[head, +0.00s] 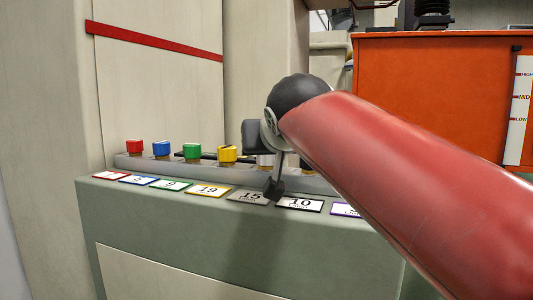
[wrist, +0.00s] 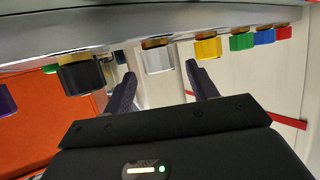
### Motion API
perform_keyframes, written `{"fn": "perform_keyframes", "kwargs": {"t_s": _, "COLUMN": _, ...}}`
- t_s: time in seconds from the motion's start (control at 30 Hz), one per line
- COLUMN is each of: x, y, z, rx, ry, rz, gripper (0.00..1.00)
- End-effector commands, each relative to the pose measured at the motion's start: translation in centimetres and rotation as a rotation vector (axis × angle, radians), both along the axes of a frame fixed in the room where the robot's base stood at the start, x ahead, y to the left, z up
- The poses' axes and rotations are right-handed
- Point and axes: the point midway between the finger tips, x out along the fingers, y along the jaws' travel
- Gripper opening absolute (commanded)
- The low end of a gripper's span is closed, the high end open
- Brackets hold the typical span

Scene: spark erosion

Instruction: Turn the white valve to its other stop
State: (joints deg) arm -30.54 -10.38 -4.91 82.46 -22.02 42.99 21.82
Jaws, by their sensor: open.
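The white valve (wrist: 157,59) is a pale knob on a brass stem, in a row of coloured knobs on a grey manifold. In the wrist view it sits between the two dark fingers of my gripper (wrist: 160,77), near their tips, with a gap to each side. In the head view a bit of the white valve (head: 265,160) shows behind my gripper (head: 275,186), which hides most of it. My gripper is open and holds nothing. I cannot tell how far the fingers reach around the valve.
Yellow (head: 228,153), green (head: 192,150), blue (head: 161,147) and red (head: 134,146) valves stand to the left. A black valve (wrist: 82,75) is the other close neighbour. Number cards (head: 208,190) lie along the green ledge (head: 150,215). An orange cabinet (head: 430,85) stands behind right.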

Motion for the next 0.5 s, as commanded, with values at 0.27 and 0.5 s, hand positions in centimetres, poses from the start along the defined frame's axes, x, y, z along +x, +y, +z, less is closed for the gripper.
{"fn": "perform_keyframes", "kwargs": {"t_s": 0.27, "x": -3.4, "y": -0.6, "z": 1.4, "rx": 0.000, "ry": -0.002, "rz": 0.000, "gripper": 0.58}}
{"fn": "perform_keyframes", "kwargs": {"t_s": 0.5, "x": -3.7, "y": -0.6, "z": 1.5, "rx": -0.001, "ry": 0.001, "rz": 0.000, "gripper": 0.58}}
